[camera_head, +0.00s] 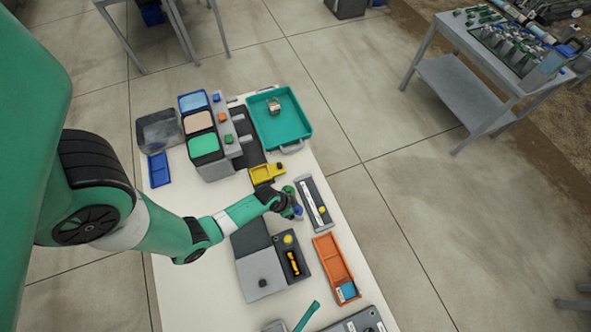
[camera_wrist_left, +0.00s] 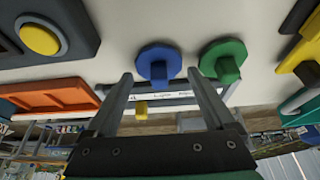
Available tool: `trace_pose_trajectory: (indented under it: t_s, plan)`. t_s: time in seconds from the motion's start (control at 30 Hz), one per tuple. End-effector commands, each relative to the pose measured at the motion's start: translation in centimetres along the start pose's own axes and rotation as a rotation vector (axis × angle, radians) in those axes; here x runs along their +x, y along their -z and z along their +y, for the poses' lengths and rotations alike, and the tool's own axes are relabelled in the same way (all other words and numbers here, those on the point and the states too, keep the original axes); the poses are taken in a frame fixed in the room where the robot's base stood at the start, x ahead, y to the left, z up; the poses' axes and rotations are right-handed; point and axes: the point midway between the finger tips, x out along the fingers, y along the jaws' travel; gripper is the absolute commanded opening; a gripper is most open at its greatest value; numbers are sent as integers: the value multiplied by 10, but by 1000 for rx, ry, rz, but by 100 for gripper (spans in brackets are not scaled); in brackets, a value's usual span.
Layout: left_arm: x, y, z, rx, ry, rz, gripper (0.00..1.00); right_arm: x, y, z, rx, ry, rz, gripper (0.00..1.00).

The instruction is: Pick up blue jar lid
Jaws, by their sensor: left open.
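The blue jar lid (camera_wrist_left: 159,62) is a round disc with a block-shaped knob. In the left wrist view it appears between the two fingers of my left gripper (camera_wrist_left: 161,80), near their tips. The fingers are open, and I cannot tell whether they touch it. In the head view the blue lid (camera_head: 298,211) is partly hidden by my left gripper (camera_head: 292,208), low over the white table. A green lid (camera_wrist_left: 224,60) sits beside the blue one, outside the right-hand finger. My right gripper is not in view.
A grey bar with a yellow knob (camera_head: 321,209) lies close beside the lids. An orange tray (camera_head: 333,262), a grey box with a yellow button (camera_head: 288,239), a yellow holder (camera_head: 266,173) and a teal tray (camera_head: 298,132) surround the spot. Bare table shows at the left.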

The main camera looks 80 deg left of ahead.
Motion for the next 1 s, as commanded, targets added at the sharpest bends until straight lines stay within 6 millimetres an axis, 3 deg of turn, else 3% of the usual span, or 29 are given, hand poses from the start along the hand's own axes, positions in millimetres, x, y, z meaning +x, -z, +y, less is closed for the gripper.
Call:
trace_pose_trajectory:
  t_s: [0.23,0.6,1.0]
  plan:
    - [3,0,0,0,1,1,88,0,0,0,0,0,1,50]
    - [3,0,0,0,1,1,21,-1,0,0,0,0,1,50]
    - [-6,4,0,0,1,2,18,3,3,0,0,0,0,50]
